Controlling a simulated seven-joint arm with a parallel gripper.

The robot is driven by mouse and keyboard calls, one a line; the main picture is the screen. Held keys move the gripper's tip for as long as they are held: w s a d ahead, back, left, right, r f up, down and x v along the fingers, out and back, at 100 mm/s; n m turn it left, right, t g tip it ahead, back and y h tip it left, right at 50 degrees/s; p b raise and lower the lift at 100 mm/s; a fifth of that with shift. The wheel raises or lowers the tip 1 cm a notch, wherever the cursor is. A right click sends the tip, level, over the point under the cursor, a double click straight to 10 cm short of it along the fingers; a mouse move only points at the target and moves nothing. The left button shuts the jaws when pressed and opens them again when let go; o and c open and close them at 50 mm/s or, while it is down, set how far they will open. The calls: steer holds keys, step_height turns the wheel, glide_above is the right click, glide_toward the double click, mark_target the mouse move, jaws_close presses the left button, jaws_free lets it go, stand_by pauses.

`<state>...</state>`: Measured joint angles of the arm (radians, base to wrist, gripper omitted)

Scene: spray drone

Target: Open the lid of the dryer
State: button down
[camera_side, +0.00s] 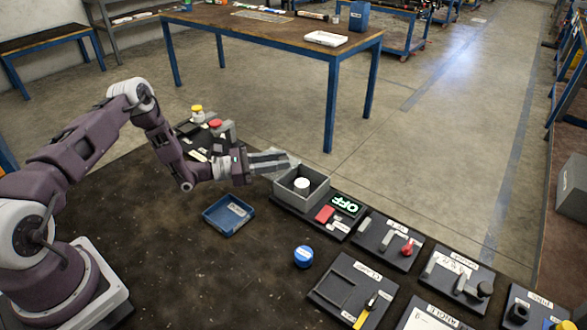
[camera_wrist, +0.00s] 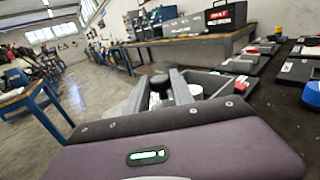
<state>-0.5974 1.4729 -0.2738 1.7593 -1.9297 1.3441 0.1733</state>
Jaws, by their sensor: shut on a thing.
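The dryer (camera_side: 301,190) is a grey open-topped box on a dark base, with a white round piece (camera_side: 302,184) inside. Its display (camera_side: 345,204) reads OFF. My gripper (camera_side: 280,163) is at the box's back left edge, its fingers level and pointing right. A pale, see-through piece at the fingertips looks like the lid (camera_side: 291,160); its outline and angle are hard to make out. In the wrist view my gripper (camera_wrist: 161,86) is shut on a dark round knob (camera_wrist: 160,77), with the grey box (camera_wrist: 214,82) just to its right.
A blue tray (camera_side: 228,214) and a blue round item (camera_side: 304,257) lie in front. Several labelled boards line the right, one with a red knob (camera_side: 408,247). Red and yellow buttons (camera_side: 215,124) stand behind my arm.

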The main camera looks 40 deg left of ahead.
steer(key=shift+a, duration=0.4)
steer(key=c, duration=1.1)
jaws_free()
steer(key=v, duration=0.7)
